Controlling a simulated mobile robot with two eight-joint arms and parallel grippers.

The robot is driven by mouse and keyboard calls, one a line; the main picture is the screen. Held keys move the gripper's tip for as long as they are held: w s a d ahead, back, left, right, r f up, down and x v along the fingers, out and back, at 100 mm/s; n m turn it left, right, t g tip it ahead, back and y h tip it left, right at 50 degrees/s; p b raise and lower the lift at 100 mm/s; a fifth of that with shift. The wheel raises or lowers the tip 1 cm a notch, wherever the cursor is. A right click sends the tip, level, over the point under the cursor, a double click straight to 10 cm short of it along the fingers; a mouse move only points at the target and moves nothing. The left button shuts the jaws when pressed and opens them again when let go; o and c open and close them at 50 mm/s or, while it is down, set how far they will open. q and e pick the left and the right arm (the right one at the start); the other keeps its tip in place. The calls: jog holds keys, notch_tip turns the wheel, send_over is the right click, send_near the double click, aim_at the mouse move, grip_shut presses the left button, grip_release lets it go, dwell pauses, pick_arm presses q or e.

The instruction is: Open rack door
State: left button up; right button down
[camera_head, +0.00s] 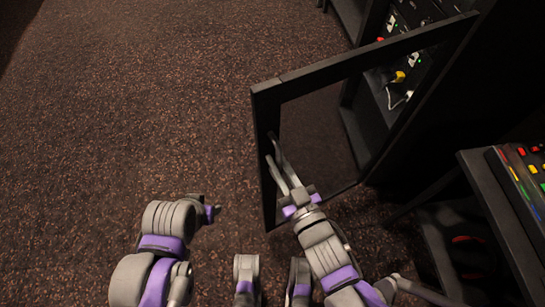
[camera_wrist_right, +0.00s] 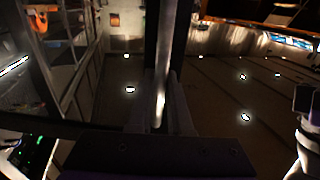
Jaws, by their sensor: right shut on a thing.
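The rack door (camera_head: 360,62) is a black frame with a clear pane. It stands swung well out from the dark rack (camera_head: 365,125), hinged on the right side, so the rack front is partly uncovered. My right gripper (camera_head: 276,158) is at the door's free left edge, shut on the door there.
Inside the rack are lit gear and cables with a yellow plug (camera_head: 399,76). A desk with a mixing console (camera_head: 520,175) stands at the right, close to my right arm. The carpeted floor (camera_head: 150,90) left of the door is clear.

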pick_arm(q)
jog(key=shift+s+r, duration=0.15)
jog(key=shift+s, duration=0.3)
pick_arm(e)
jog(key=shift+v, duration=0.85)
jog(key=shift+d, duration=0.15)
jog(key=c, duration=0.8)
grip_release()
jog(key=shift+w, duration=0.1)
jog(key=shift+c, duration=0.2)
pick_arm(q)
jog(key=shift+d, duration=0.1)
jog(key=shift+s, duration=0.1)
